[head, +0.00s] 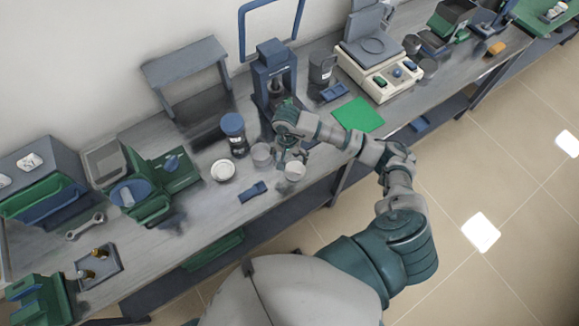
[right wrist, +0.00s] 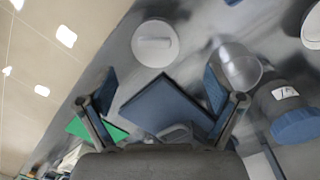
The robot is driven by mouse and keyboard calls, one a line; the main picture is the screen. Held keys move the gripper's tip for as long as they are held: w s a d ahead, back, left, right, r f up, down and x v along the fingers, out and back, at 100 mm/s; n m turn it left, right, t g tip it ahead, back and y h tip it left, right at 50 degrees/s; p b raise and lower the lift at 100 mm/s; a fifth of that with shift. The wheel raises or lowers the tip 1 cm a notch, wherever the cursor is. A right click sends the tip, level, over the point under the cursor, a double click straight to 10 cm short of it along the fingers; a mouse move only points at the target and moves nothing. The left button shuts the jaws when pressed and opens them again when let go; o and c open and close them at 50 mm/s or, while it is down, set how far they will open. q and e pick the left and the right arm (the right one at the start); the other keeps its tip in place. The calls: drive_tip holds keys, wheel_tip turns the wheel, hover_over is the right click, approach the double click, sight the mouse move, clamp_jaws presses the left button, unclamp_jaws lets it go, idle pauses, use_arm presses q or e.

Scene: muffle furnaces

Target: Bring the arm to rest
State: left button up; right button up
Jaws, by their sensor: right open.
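My right arm reaches over the bench. Its gripper (head: 289,162) is low over the bench, beside a small white cup (head: 295,171) and a clear beaker (head: 262,154). In the right wrist view the two fingers of the right gripper (right wrist: 160,92) are spread apart, with nothing held between them. A dark blue square plate (right wrist: 165,106) shows beyond and between the fingers. Whether the fingers touch anything is not clear. My left arm and gripper are not in view.
A blue-lidded jar (head: 233,134), a white dish (head: 223,170) and a small blue block (head: 252,191) stand nearby. A blue press (head: 272,75) is behind the gripper. A green mat (head: 358,114) and a scale (head: 379,70) are to the right. Open floor (head: 490,180) lies before the bench.

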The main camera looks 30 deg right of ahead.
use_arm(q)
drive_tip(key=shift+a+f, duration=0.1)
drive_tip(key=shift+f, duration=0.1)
use_arm(e)
drive_tip(key=shift+w+a+r, duration=0.1)
drive_tip(key=shift+a+r, duration=0.15)
drive_tip(key=shift+r, duration=0.4)
drive_tip(key=shift+a+r, duration=0.2)
drive_tip(key=shift+r, duration=0.4)
